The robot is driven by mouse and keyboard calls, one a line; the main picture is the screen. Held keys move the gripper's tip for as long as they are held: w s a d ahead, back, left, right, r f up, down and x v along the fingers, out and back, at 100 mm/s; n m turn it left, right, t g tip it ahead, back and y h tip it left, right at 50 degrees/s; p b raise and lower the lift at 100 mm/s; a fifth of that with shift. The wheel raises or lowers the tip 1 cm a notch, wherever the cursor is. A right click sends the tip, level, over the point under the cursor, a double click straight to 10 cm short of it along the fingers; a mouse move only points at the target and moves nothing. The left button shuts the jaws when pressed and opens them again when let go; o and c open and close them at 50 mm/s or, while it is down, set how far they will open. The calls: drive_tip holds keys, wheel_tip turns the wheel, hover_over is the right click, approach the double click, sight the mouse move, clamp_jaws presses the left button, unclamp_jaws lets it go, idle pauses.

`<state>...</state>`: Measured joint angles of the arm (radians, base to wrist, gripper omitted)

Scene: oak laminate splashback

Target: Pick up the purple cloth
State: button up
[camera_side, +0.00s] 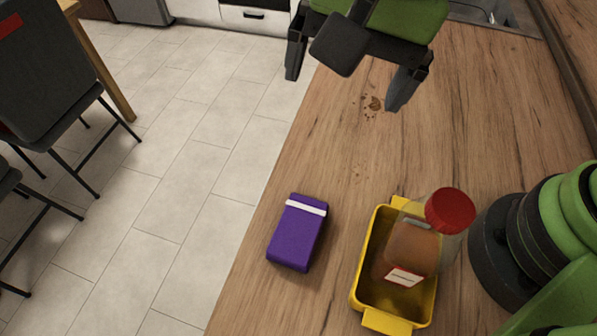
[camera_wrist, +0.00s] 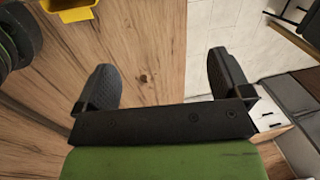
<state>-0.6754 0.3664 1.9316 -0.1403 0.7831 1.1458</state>
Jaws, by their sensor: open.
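The purple cloth (camera_side: 298,234) is a folded block with a white stripe near its far end. It lies on the wooden counter near the left edge in the side view. It does not show in the wrist view. My gripper (camera_side: 345,88) is open and empty above the counter, farther back than the cloth and apart from it. In the wrist view both fingers of my gripper (camera_wrist: 162,90) are spread wide, with bare counter and floor between and beyond them.
A yellow tray (camera_side: 368,279) stands right of the cloth and holds a jar (camera_side: 447,238) with a red lid. Its corner shows in the wrist view (camera_wrist: 77,14). Brown crumbs (camera_side: 373,104) lie on the counter below my gripper. The counter's left edge drops to the tiled floor (camera_side: 150,200).

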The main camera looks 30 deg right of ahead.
drive_tip(key=m+g+h, duration=0.1)
drive_tip(key=h, duration=0.1)
hover_over(301, 219)
wheel_tip(301, 219, down, 10)
drive_tip(key=r, duration=0.1)
wheel_tip(301, 219, down, 5)
drive_tip(key=shift+s+a+f, duration=0.1)
drive_tip(key=shift+a, duration=0.05)
wheel_tip(301, 219, down, 6)
drive_tip(key=shift+r, duration=0.1)
drive_tip(key=c, duration=1)
